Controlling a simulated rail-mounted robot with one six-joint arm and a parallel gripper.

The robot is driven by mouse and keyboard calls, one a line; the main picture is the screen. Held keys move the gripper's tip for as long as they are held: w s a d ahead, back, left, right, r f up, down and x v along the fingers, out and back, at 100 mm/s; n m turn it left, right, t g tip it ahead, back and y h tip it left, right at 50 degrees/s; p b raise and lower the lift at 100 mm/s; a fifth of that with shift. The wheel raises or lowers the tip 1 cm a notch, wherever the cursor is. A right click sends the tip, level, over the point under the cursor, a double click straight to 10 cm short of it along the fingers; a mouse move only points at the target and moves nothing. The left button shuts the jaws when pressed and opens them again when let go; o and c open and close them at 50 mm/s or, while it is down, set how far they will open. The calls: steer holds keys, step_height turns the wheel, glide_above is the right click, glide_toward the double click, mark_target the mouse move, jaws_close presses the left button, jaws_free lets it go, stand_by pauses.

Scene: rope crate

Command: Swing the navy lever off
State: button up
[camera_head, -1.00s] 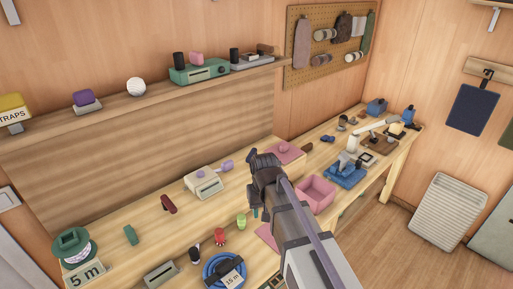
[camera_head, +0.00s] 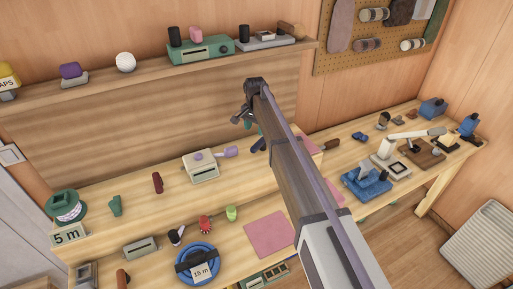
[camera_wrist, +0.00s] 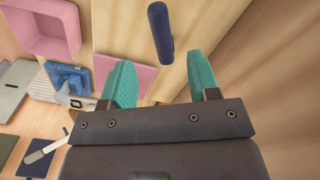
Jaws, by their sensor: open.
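A navy rounded bar, which looks like the navy lever (camera_wrist: 160,33), shows in the wrist view just beyond my fingertips and roughly midway between them. My gripper (camera_wrist: 162,75) is open, its two teal fingers apart and empty. In the head view my gripper (camera_head: 246,122) is over the upper bench level. A dark blue piece that seems to be the same lever (camera_head: 258,144) shows just below it, partly hidden by my arm. Its mount cannot be made out, and I cannot tell whether the fingers touch it.
A cream box (camera_head: 200,168) with a lavender handle stands left of my gripper. A pink mat (camera_head: 269,234) lies on the lower level. A pink bin (camera_wrist: 45,25) and a blue device (camera_wrist: 68,80) show in the wrist view. The shelf (camera_head: 150,85) runs behind.

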mark_target(255, 145)
step_height(255, 145, down, 10)
steer(key=b, duration=0.8)
steer(key=shift+b, duration=0.4)
steer(key=shift+r, duration=0.15)
steer(key=shift+r, duration=0.1)
steer(key=shift+c, duration=0.3)
jaws_close()
